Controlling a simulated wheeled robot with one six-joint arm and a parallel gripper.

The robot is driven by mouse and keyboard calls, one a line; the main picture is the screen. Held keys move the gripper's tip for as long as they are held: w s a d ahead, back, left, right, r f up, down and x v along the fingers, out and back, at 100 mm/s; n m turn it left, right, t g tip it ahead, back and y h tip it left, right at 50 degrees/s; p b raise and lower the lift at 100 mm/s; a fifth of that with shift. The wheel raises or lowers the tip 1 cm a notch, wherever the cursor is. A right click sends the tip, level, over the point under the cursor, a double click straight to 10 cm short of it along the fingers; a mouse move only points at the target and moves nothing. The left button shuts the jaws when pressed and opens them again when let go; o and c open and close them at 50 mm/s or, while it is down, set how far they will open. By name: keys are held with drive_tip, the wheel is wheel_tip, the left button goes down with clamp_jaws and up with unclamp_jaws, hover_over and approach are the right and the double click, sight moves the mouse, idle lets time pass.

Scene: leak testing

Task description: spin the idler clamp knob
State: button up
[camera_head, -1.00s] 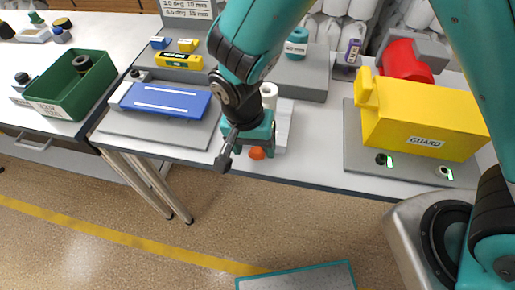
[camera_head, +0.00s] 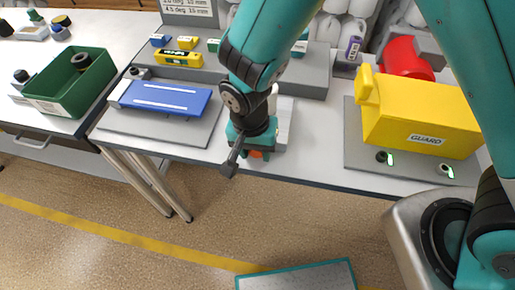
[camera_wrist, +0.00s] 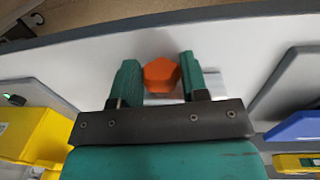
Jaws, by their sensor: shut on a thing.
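The orange knob (camera_wrist: 160,76) is a lobed orange piece near the front edge of the table. In the wrist view it sits between the two green fingers of my gripper (camera_wrist: 160,80), which is shut on it. In the head view a sliver of the orange knob (camera_head: 257,154) shows below my gripper (camera_head: 252,150). The arm and gripper hide most of the knob and its mount there. A light grey upright block (camera_head: 284,122) stands right behind the gripper.
A yellow guard (camera_head: 420,115) on a grey plate stands to the right. A blue flat block (camera_head: 160,98) on a grey plate lies to the left, with a green bin (camera_head: 48,106) beyond it. Between gripper and guard the tabletop (camera_head: 320,140) is clear.

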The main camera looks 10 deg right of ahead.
drive_tip(key=shift+d+f+t+y+b, duration=0.2)
drive_tip(key=shift+t+y+b, duration=0.1)
drive_tip(key=shift+y+b, duration=0.45)
drive_tip(key=shift+s+r+y, duration=0.1)
drive_tip(key=shift+r+y, duration=0.1)
drive_tip(key=shift+y, duration=0.25)
drive_tip(key=o, duration=0.9)
drive_tip(key=shift+o, duration=0.2)
drive_tip(key=shift+r, duration=0.1)
wheel_tip(320, 180, up, 17)
drive_tip(key=d, duration=0.2)
drive_tip(key=shift+s, duration=0.35)
